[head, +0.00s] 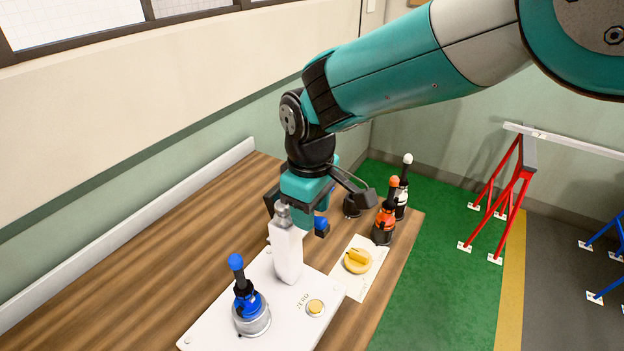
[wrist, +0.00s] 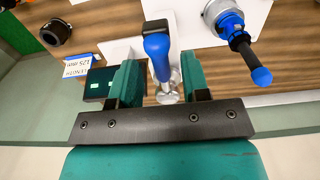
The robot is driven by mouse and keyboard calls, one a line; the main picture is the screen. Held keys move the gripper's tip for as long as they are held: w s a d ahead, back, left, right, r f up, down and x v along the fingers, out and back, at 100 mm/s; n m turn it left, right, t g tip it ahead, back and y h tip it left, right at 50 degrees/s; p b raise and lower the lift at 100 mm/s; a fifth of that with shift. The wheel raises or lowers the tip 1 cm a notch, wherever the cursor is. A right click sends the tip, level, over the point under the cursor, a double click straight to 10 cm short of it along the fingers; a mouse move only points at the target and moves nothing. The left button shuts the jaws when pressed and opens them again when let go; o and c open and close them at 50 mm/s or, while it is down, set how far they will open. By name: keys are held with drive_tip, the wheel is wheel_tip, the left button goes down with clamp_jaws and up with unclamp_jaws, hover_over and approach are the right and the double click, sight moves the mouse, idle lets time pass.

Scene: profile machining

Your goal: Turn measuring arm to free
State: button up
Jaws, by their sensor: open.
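A white post (head: 287,255) stands upright on a white base plate (head: 215,320), with a grey metal piece (head: 281,213) at its top. A blue handle (head: 321,223), which looks like the measuring arm's grip, shows beside the post. My gripper (head: 298,212) is at the top of the post, partly hiding it. In the wrist view, my gripper (wrist: 160,78) is open, with the blue handle (wrist: 158,52) and shiny metal between its two fingers. I see gaps at both sides; contact cannot be told.
A blue-knobbed clamp tool (head: 248,305) and a yellow ZERO button (head: 315,307) are on the plate. A yellow knob (head: 357,260) sits on a pale panel to the right. Orange (head: 386,215) and white (head: 403,190) handled tools stand behind it. A length card (wrist: 77,67) lies left.

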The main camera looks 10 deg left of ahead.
wheel_tip(320, 180, up, 17)
drive_tip(key=b, duration=0.3)
drive_tip(key=shift+b, duration=0.35)
drive_tip(key=shift+d, duration=0.1)
drive_tip(key=s+d+f+m+y+b, duration=0.1)
drive_tip(key=s+d+f+m, duration=0.1)
drive_tip(key=d, duration=0.5)
drive_tip(key=s+d+f+m+b, duration=0.1)
drive_tip(key=s+d+f+b, duration=0.15)
drive_tip(key=d, duration=0.55)
drive_tip(key=s+d+f+m+y, duration=0.1)
drive_tip(key=s+d+f+m, duration=0.1)
drive_tip(key=s+d+f, duration=0.2)
drive_tip(key=s+d+f+m+y+b, duration=0.1)
drive_tip(key=s+d+f+m+y, duration=0.1)
drive_tip(key=s+d+f, duration=0.3)
drive_tip(key=s, duration=0.4)
drive_tip(key=shift+b, duration=0.3)
drive_tip(key=shift+s, duration=0.1)
